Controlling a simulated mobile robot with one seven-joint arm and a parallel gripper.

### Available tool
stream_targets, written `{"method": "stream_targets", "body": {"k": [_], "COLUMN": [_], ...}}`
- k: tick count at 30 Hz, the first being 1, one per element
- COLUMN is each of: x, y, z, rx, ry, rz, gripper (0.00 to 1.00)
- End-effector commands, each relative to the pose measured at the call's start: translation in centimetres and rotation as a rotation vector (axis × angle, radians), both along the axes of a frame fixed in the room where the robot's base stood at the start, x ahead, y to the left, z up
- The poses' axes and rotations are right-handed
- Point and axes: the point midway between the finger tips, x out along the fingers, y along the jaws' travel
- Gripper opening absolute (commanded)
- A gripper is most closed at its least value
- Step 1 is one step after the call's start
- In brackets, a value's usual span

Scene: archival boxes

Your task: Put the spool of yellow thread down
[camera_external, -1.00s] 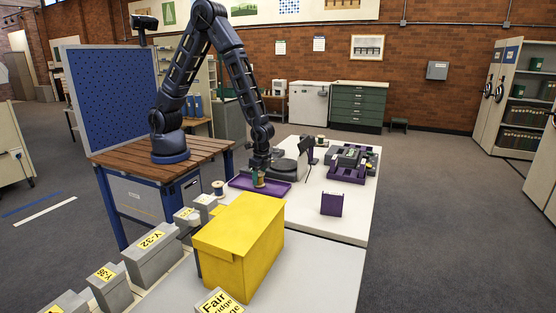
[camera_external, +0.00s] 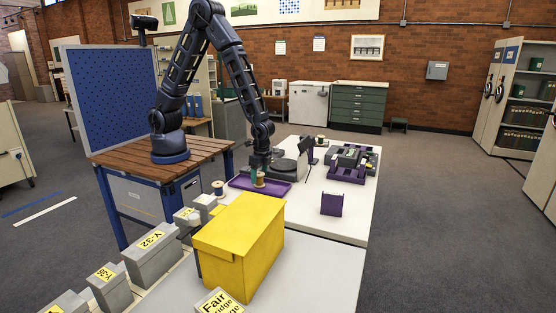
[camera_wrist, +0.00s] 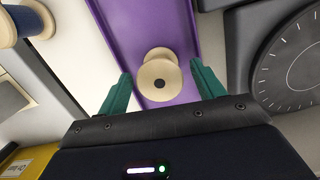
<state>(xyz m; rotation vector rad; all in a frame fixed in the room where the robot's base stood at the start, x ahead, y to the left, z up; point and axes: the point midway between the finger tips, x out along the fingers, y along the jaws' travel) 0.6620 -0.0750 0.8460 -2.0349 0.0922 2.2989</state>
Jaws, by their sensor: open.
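The spool (camera_wrist: 160,80) stands on the purple tray (camera_wrist: 182,30), with its pale wooden flange facing my wrist camera. Little of its thread shows from above. My gripper (camera_wrist: 161,70) is open, with one green finger on each side of the spool and a visible gap on both sides. In the outside view my gripper (camera_external: 254,173) is just above and beside the spool.
A spool with blue thread (camera_external: 218,188) stands left of the tray; it also shows in the wrist view (camera_wrist: 8,28). A dark grey device with a dial (camera_wrist: 295,60) is close on the right. A yellow box (camera_external: 240,245) stands in front. The white table right of it has free room.

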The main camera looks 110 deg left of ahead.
Motion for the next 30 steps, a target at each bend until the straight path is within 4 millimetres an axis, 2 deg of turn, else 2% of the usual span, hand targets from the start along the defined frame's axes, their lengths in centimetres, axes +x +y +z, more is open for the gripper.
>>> {"method": "stream_targets", "body": {"k": [12, 16, 22, 26, 30], "x": [0.9, 1.2, 1.2, 0.9, -0.4], "y": [-0.1, -0.1, -0.1, -0.1, -0.2], "z": [7.4, 9.1, 10.6, 12.0, 15.3], "rx": [0.0, 0.0, 0.0, 0.0, -0.001], "ry": [-0.005, -0.004, -0.002, -0.016, -0.053], "rz": [0.0, 0.0, 0.0, 0.002, 0.008], "gripper": [0.67, 0.67, 0.67, 0.67, 0.67]}}
